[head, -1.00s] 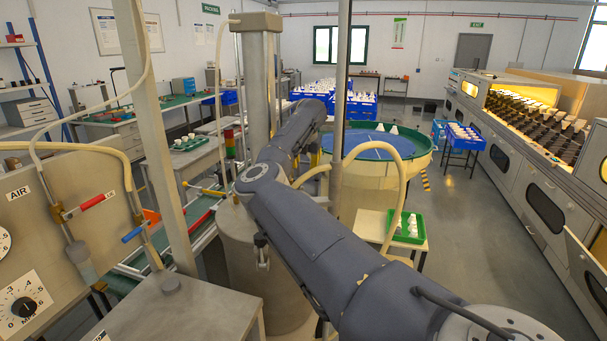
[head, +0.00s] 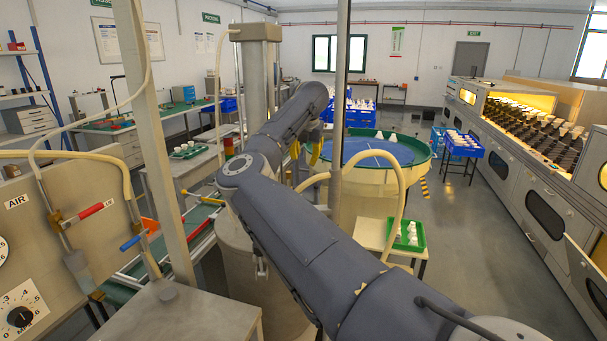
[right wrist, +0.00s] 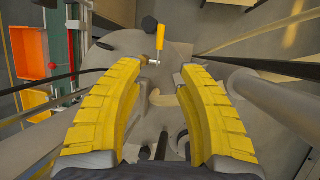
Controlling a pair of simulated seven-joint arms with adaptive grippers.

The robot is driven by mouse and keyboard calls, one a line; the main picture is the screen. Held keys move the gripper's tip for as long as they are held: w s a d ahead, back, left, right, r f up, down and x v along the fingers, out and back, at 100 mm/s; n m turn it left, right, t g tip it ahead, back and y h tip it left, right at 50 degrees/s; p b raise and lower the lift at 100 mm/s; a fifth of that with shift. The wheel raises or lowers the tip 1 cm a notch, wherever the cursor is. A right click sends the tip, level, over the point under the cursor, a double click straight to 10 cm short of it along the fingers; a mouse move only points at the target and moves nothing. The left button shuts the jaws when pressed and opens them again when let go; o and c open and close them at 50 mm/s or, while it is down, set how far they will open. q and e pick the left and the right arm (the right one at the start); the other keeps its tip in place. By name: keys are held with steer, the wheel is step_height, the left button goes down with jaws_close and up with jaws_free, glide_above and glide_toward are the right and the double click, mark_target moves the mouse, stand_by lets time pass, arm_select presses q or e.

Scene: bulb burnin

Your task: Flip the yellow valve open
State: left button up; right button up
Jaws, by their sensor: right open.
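The yellow valve handle (right wrist: 160,37) shows in the right wrist view, just beyond the fingertips and near the middle between them. It sits by a metal fitting and a dark round knob, and the fingers do not touch it. In the head view I cannot make the yellow valve out; my right arm covers that area. My right gripper (right wrist: 161,68) is open and empty, with its yellow ribbed fingers wide apart. Its fingers also show in the head view (head: 306,152), beyond my forearm. My left gripper is not in view.
A panel at the left carries a red-handled valve (head: 90,210) and a blue-handled valve (head: 133,240). A grey post (head: 155,140) and a thin pole (head: 340,110) stand near the arm. A beige hose (head: 400,190) loops at its right. A green tray (head: 408,235) holds white pieces.

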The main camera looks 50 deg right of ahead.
mark_target(302, 186)
steer(key=x, duration=1.6)
steer(key=shift+s, duration=0.15)
jaws_close()
stand_by(0.5)
